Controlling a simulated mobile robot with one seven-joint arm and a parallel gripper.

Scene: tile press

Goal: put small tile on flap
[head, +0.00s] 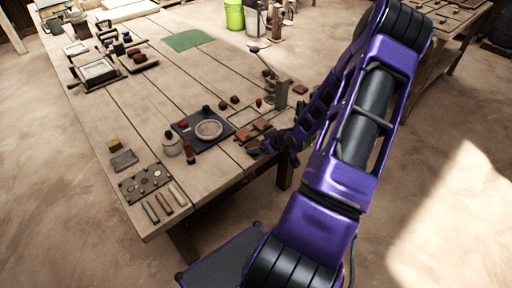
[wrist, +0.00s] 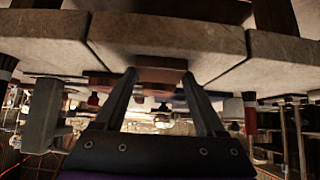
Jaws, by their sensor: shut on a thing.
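My gripper (head: 258,149) is low at the near edge of the wooden table, beside a group of reddish-brown tiles (head: 262,124). In the wrist view my gripper (wrist: 160,78) is shut on a small reddish-brown tile (wrist: 160,63), seen edge-on between the fingertips. The held tile is hard to pick out in the head view. A press with an upright post (head: 281,93) and a lever stands just beyond the tiles. I cannot make out a flap clearly. My arm hides part of the area right of the tiles.
Small reddish pieces (head: 235,99) lie near the press. A green mat (head: 187,40) lies farther back. The mid-table planks are mostly clear.

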